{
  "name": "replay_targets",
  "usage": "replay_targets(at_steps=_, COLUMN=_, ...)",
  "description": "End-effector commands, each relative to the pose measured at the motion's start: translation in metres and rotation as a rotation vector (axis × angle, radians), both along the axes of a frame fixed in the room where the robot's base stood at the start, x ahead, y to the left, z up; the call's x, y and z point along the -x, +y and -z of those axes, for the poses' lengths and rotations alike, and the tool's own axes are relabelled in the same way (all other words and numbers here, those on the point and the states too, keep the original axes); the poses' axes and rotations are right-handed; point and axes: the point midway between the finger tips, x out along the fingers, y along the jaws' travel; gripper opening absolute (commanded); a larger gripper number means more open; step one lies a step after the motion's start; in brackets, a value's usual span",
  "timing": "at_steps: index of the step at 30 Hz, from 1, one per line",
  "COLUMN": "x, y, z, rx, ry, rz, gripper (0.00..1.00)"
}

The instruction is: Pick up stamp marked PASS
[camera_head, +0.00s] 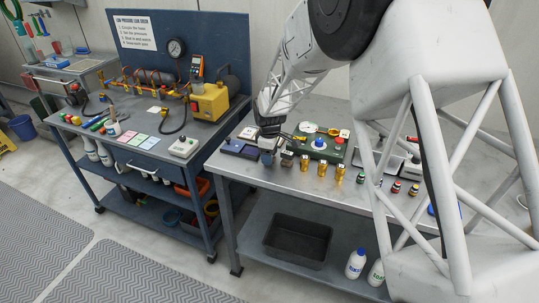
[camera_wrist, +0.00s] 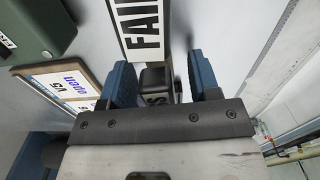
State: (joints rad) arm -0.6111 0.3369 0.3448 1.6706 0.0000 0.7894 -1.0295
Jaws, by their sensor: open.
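My gripper (camera_wrist: 158,80) is open, with its two blue fingers on either side of a dark block (camera_wrist: 156,84) in the wrist view. Only the white letters "SS" show on this block, partly hidden behind the gripper body; it looks like the stamp marked PASS. A stamp with a white plate reading FAIL (camera_wrist: 143,28) stands just beyond it. In the head view my gripper (camera_head: 268,143) is low over the left part of the right-hand metal table (camera_head: 226,167), above a small block (camera_head: 267,158). Another small dark stamp (camera_head: 287,158) stands to its right. Contact cannot be told.
A dark blue pad (camera_head: 232,146) lies left of the gripper. A green unit with a blue knob (camera_head: 319,144) stands behind right. Brass fittings (camera_head: 304,163) stand to the right along the table. A wood-framed label card (camera_wrist: 60,88) is close to the left finger.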

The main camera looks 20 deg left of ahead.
Motion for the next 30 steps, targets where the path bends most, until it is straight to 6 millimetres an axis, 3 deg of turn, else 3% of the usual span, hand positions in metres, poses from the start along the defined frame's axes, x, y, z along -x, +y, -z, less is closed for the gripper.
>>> replay_targets(at_steps=17, x=0.0001, y=0.0, z=0.0013, rx=0.0, ry=0.0, rz=0.0, gripper=0.56)
replay_targets(at_steps=27, x=0.0001, y=0.0, z=0.0013, rx=0.0, ry=0.0, rz=0.0, gripper=0.04)
replay_targets(at_steps=30, x=0.0, y=0.0, z=0.0012, rx=0.0, ry=0.0, rz=0.0, gripper=0.02)
